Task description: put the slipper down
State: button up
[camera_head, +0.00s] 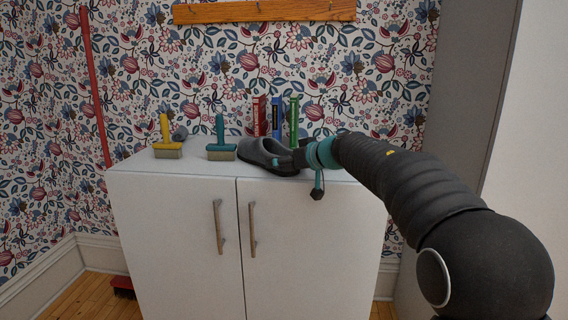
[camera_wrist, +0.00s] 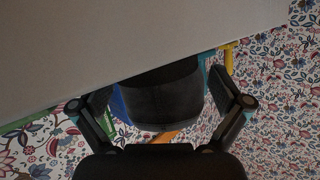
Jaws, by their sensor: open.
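The dark grey slipper (camera_head: 262,153) sits on top of the white cabinet, near its front edge, and appears to rest on it. My gripper (camera_head: 288,158) is at the slipper's right end, with its jaws partly hidden there. In the wrist view, my gripper (camera_wrist: 160,92) is open, one finger on each side of the dark slipper (camera_wrist: 160,105). I cannot tell whether either finger touches it.
The white cabinet (camera_head: 180,215) has two handled doors. A yellow brush (camera_head: 166,140) and a teal brush (camera_head: 220,140) stand left of the slipper. Red (camera_head: 259,116), blue (camera_head: 277,118) and green (camera_head: 294,121) books stand behind it. A wooden hook rail (camera_head: 265,11) is above.

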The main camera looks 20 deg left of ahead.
jog(key=p+v, duration=0.1)
jog(key=v, duration=1.1)
